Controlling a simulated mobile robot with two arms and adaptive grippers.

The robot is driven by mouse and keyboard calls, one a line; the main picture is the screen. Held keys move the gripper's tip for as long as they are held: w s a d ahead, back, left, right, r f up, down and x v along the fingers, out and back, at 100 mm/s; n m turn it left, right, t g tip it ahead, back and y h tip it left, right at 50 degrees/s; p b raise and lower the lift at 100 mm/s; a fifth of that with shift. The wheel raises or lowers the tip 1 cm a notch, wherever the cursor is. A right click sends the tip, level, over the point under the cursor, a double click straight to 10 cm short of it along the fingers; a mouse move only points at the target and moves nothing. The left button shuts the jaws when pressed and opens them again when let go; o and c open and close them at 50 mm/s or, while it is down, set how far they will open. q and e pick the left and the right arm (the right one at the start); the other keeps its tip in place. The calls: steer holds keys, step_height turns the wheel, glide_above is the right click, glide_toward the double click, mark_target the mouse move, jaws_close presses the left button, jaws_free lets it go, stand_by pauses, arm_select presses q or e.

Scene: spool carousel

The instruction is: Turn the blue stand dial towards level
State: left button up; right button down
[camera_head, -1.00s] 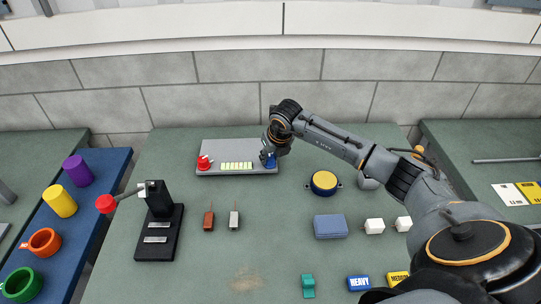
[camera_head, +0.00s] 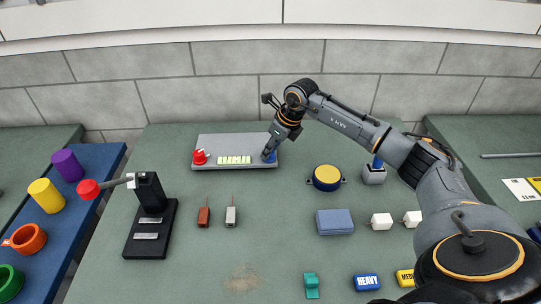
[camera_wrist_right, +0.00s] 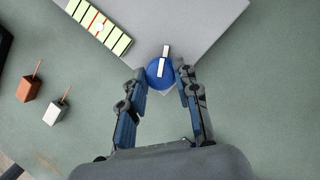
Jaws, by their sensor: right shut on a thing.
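The blue stand dial (camera_head: 271,158) sits at the right end of a grey panel (camera_head: 207,143) at the back of the table. My right gripper (camera_head: 267,153) reaches down over it and is shut on it. In the right wrist view the blue dial (camera_wrist_right: 158,78), with a white pointer bar across its top, lies between the two fingertips (camera_wrist_right: 161,73). The pointer runs nearly straight up the picture. The panel's strip of yellow-green segments (camera_head: 235,160) has a red line and a white mark near its middle in the wrist view (camera_wrist_right: 98,26). My left gripper is out of view.
A red dial (camera_head: 199,157) is at the panel's left end. A black stand (camera_head: 150,225) with a red-tipped arm is at front left. Two small blocks with thin rods (camera_head: 204,214) lie before the panel. A yellow-topped round pot (camera_head: 327,177) stands to the right.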

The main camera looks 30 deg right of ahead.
steer(key=shift+w+d+n+g+y+b, duration=0.15)
steer(key=shift+n+y+b, duration=0.3)
steer(key=shift+n, duration=0.45)
steer(key=shift+s+n+g+y+b, duration=0.15)
steer(key=shift+n+y+b, duration=0.1)
steer(key=shift+n+b, duration=0.5)
steer(key=shift+w+r+n, duration=0.1)
steer(key=shift+n, duration=0.25)
steer(key=c, duration=1)
jaws_free()
steer(key=v, duration=1.2)
steer(key=shift+w, duration=0.1)
